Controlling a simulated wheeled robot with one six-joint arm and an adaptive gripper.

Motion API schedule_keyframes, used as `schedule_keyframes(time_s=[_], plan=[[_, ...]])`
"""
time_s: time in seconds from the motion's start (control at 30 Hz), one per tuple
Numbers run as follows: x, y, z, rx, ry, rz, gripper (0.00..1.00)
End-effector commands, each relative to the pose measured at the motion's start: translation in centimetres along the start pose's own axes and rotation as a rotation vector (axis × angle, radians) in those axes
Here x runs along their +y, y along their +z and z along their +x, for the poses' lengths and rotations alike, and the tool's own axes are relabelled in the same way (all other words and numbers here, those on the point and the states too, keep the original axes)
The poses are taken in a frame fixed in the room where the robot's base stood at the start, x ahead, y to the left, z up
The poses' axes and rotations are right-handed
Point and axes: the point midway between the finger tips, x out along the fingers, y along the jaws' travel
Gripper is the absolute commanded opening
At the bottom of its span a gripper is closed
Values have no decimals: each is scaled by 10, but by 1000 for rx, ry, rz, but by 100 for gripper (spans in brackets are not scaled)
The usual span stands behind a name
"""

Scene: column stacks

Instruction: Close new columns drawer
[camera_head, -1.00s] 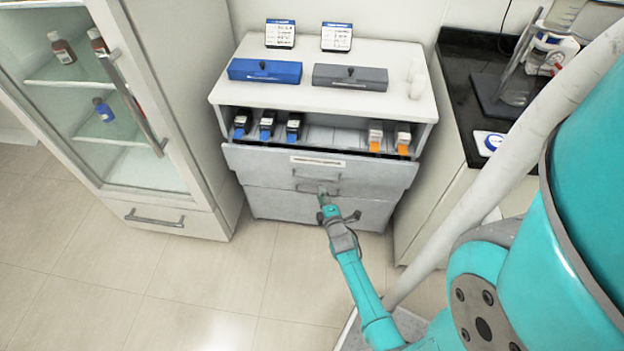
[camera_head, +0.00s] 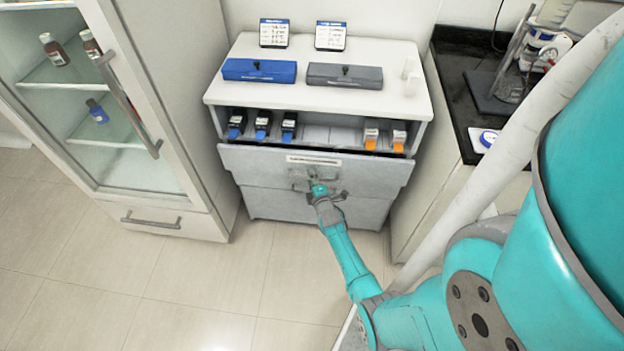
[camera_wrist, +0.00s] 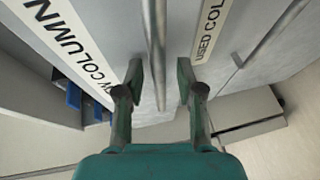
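The new columns drawer (camera_head: 255,164) is the upper grey drawer of the white cabinet. It stands out a little, with a dark gap along its top edge. In the wrist view its "NEW COLUMN" label (camera_wrist: 68,40) is at the left, and its bar handle (camera_wrist: 155,45) runs down between my fingers. My gripper (camera_wrist: 157,72) is open, with a finger on either side of the handle and space to each. In the head view my gripper (camera_head: 319,188) is in front of the drawer and hides part of the handle.
The used columns drawer (camera_head: 275,206) is below, with its own handle (camera_wrist: 272,32). Blue-tipped and orange-tipped boxes (camera_head: 263,124) stand in the open shelf above. A glass-door fridge (camera_head: 150,190) is at the left, a dark counter (camera_head: 455,80) at the right.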

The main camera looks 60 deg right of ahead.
Motion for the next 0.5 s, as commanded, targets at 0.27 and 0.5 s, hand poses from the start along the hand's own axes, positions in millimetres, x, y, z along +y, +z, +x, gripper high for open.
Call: schedule_keyframes(time_s=[0.27,0.5], plan=[[0,0,0,0,0,0,0],[1,1,2,0,0,-1,0]])
